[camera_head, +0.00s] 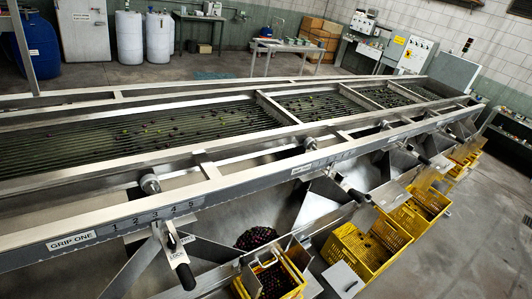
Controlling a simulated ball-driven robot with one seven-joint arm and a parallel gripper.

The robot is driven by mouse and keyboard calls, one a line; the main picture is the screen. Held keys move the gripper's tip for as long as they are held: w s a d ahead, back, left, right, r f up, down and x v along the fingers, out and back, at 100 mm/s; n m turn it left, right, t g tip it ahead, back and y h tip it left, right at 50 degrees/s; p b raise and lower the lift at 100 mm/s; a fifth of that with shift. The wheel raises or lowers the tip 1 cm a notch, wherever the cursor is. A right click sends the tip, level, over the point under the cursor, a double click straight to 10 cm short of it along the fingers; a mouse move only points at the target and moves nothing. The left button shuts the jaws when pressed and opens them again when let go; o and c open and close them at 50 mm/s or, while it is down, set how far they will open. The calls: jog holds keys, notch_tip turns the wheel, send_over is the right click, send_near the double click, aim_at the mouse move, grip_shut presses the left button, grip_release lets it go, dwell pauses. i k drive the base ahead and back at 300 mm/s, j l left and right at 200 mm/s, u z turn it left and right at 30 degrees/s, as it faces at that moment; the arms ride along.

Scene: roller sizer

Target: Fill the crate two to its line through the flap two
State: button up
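My gripper is not in view. Yellow crates stand in a row under the sizer's front side, and I cannot read any crate number. The nearest crate (297,266) holds dark red fruit and is cut by the bottom edge. The second crate from the front (352,258) shows no fruit that I can make out; its fill line is not visible. Above the crates are sloping metal chutes and black handles. One handle (360,195) is above the second crate; whether it belongs to flap two cannot be read. Dark fruit (256,238) lies in the nearest chute.
The long sizer (200,130) carries scattered fruit on its rollers. A "GRIP ONE" label (72,242) and a 1-to-5 scale mark its near rail. A black lock handle (183,272) sticks out in the foreground. Bare floor (460,255) lies to the right of the crates.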

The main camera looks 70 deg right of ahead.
aim_at(256, 258)
jog(key=z, duration=0.45)
jog(key=k+z, duration=0.15)
jog(key=z, duration=0.3)
jog(key=k+j+z, duration=0.1)
jog(key=z, duration=0.8)
jog(key=k+l, duration=0.15)
jog(key=k+z, duration=0.05)
